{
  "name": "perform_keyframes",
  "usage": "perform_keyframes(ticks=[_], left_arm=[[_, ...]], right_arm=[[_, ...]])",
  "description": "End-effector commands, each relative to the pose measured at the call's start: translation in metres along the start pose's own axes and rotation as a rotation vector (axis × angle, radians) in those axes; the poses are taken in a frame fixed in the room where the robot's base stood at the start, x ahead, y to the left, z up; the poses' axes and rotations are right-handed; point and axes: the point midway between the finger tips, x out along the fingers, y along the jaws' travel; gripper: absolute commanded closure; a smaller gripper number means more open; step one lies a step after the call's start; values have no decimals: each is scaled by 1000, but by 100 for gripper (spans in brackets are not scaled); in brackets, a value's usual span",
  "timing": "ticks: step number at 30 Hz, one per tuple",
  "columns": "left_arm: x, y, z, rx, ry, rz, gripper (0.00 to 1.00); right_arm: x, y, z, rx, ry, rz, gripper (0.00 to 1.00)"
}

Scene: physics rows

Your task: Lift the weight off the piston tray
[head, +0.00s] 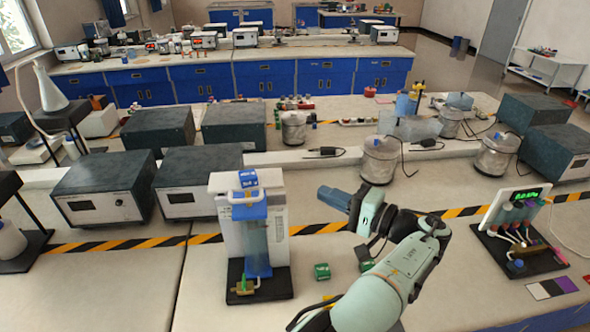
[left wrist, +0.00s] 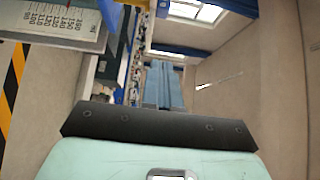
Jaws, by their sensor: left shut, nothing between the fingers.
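The piston apparatus (head: 258,240) stands on a black base, with a white scale board behind a clear cylinder. A blue weight (head: 248,179) with a label sits at its top, over the piston tray (head: 250,212); the exact contact is hard to make out. Two green weights lie on the bench, one (head: 322,271) clear and another (head: 367,265) beside my arm. My left gripper (head: 326,196) is shut and empty, to the right of the apparatus and apart from it. Its closed blue fingers show in the left wrist view (left wrist: 164,85). My right gripper is not in view.
Dark boxes (head: 105,188) stand left of the apparatus. A metal can (head: 380,160) is behind my gripper, and a display device with tubes (head: 515,220) is at right. The scale board (left wrist: 62,24) shows in the left wrist view. The front left bench is clear.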

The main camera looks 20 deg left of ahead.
Motion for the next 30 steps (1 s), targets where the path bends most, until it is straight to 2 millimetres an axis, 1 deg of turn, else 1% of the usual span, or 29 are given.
perform_keyframes(ticks=[5, 15, 17, 18, 21, 24, 30], left_arm=[[19, 1, 1, 0, -3, 2, 100], [91, 0, 1, 0, -4, 2, 100], [102, 0, 1, 0, -4, 2, 100], [106, 1, 6, 1, -1, 3, 100], [116, 2, 17, 2, 0, 4, 100], [123, 1, 24, 2, -1, 3, 100], [128, 1, 29, 0, 0, 2, 100]], right_arm=[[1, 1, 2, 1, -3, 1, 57], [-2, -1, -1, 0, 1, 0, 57], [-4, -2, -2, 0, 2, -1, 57], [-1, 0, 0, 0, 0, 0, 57], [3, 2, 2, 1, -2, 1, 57], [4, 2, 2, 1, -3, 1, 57], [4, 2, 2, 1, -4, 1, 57]])
